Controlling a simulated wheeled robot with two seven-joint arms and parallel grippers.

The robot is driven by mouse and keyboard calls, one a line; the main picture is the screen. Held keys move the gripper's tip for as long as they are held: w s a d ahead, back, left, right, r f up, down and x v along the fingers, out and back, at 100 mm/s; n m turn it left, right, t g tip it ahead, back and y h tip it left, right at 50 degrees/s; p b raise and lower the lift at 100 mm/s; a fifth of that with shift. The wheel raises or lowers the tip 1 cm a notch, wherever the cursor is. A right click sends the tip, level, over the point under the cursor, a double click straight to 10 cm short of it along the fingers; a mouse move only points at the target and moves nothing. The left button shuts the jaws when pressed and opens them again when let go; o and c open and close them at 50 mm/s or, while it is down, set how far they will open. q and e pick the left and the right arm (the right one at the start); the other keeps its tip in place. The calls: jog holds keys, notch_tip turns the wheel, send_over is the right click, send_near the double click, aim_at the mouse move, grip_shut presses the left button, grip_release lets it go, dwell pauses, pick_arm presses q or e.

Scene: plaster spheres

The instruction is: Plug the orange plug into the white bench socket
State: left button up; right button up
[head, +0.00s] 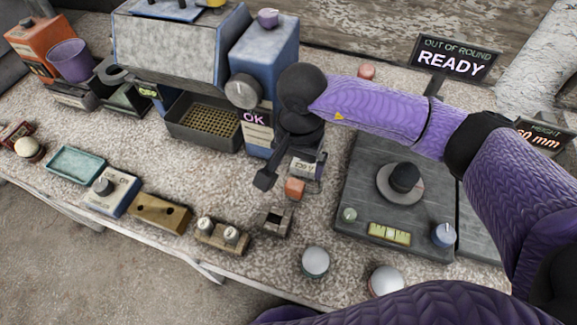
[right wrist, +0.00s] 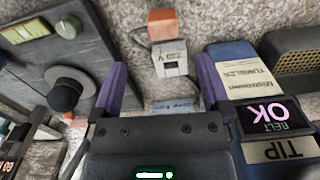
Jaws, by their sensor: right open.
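The orange plug (head: 294,188) lies on the speckled bench just in front of the small white socket box (head: 308,167) marked 230 V. In the right wrist view the orange plug (right wrist: 162,23) and the socket box (right wrist: 170,60), with a dark opening in its face, lie close together; I cannot tell if they touch. A grey cord runs beside them. My right gripper (head: 268,176) is above the bench, just left of the plug in the head view. Its purple fingers are open and empty in the right wrist view (right wrist: 162,88). My left gripper is not in view.
The blue machine with the OK display (head: 257,125) stands behind on the left. A dark plate with a black-knobbed disc (head: 350,190) is on the right. A small grey block (head: 272,221) and wooden blocks (head: 160,213) sit toward the front edge.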

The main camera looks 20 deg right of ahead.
aim_at(295, 183)
jog(key=f, duration=0.3)
jog(key=shift+s+f+b, duration=0.1)
jog(key=shift+s+b, duration=0.25)
jog(key=shift+s, duration=0.05)
jog(key=f, duration=0.3)
jog(key=w+f+b, duration=0.1)
jog(key=f, duration=0.1)
jog(key=shift+a+f, duration=0.2)
jog(key=shift+f, duration=0.45)
jog(key=shift+c, duration=0.5)
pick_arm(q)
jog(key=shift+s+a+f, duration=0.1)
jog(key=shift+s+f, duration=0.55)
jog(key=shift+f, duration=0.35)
pick_arm(e)
grip_shut()
